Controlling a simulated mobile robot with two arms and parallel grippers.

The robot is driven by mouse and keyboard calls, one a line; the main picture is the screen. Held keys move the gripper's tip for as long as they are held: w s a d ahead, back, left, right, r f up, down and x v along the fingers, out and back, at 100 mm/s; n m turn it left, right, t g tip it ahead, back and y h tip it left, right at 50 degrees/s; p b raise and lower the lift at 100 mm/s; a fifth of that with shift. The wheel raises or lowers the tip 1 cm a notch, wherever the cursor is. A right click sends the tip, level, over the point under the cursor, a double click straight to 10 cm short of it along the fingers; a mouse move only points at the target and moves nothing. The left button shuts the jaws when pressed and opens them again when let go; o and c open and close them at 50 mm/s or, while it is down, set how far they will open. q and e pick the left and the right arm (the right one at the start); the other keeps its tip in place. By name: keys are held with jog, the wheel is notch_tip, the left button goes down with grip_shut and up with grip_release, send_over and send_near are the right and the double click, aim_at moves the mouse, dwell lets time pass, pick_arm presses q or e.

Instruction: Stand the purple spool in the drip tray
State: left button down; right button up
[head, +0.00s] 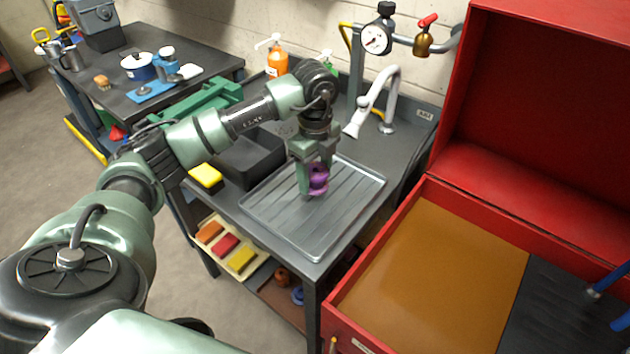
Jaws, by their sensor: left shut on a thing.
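The purple spool (319,178) is in the jaws of my left gripper (311,182), which is shut on it. The spool looks upright and is over the grey, ribbed drip tray (270,222). I cannot tell whether its base touches the tray. The gripper points down and its fingers cover part of the spool. The tray lies on the dark sink bench and has a raised rim. My right gripper is not in view.
A dark basin (247,158) and a yellow sponge (205,176) are left of the tray. A tap (386,105) stands behind it. A red chest (440,275) with its lid up is at right. The tray's surface around the spool is clear.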

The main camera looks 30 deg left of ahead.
pick_arm(q)
notch_tip(320, 180, down, 2)
jog(key=shift+f, duration=0.25)
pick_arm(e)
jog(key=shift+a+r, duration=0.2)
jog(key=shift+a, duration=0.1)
pick_arm(q)
jog(key=shift+f, duration=0.2)
jog(key=c, duration=0.5)
grip_release()
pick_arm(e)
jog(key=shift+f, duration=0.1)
pick_arm(q)
jog(key=shift+r, duration=0.15)
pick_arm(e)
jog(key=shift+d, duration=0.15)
